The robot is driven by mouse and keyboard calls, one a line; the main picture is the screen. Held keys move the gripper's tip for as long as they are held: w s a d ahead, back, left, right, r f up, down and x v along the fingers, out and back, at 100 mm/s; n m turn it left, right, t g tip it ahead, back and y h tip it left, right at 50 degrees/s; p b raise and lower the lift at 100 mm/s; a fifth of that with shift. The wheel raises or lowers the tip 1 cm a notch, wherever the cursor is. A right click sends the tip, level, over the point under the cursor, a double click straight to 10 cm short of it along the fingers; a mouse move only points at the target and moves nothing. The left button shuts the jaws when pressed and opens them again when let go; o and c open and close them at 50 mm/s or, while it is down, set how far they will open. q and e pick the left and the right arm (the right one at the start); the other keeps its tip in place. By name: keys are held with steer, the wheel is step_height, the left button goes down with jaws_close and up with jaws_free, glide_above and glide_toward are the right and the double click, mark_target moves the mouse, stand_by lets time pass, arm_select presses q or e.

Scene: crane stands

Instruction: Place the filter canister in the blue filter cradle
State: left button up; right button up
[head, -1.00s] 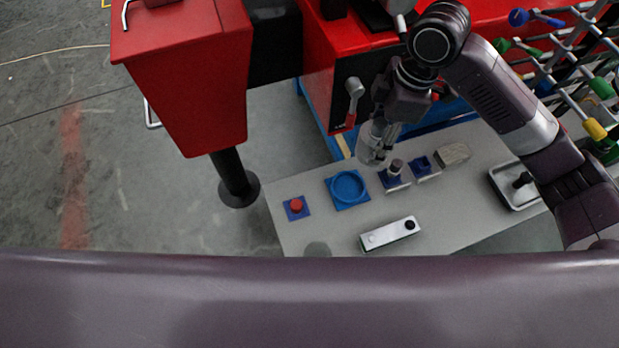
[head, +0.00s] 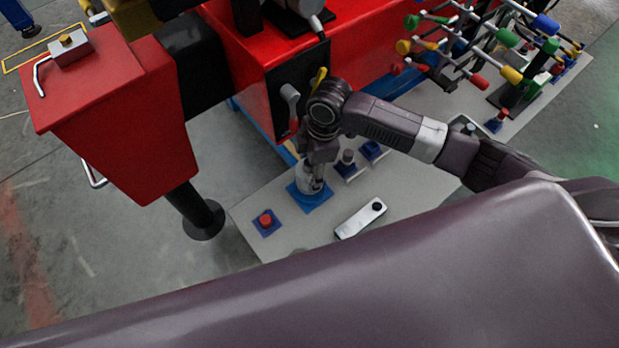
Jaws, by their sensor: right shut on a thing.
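My right gripper (head: 316,165) points down and is shut on the filter canister (head: 308,180), a pale grey, see-through-looking cylinder. The canister is over the blue filter cradle (head: 312,203), a square blue base with a round ring. The canister and gripper hide most of the ring, so I cannot tell whether the canister is seated in it or just above it. My left gripper is not in view.
A red button on a blue base (head: 266,223) lies left of the cradle. A pale bar with a black knob (head: 358,220) lies to its right. Small blue holders (head: 350,170) stand close behind. A red machine (head: 260,60) and a rack of coloured handles (head: 480,45) stand beyond.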

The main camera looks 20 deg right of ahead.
step_height(320, 180, down, 3)
steer(key=shift+f, duration=0.8)
steer(key=o, duration=1.6)
steer(key=shift+c, duration=0.2)
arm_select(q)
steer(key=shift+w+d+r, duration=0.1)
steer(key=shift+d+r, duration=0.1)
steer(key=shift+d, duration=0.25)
arm_select(e)
steer(key=shift+r, duration=0.5)
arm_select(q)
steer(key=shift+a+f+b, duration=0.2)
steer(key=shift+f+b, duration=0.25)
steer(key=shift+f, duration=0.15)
arm_select(e)
steer(key=r, duration=0.3)
steer(key=d+r, duration=0.1)
steer(key=r, duration=0.7)
steer(key=shift+s+d+r, duration=0.1)
steer(key=shift+d+r, duration=0.05)
steer(key=shift+d, duration=0.25)
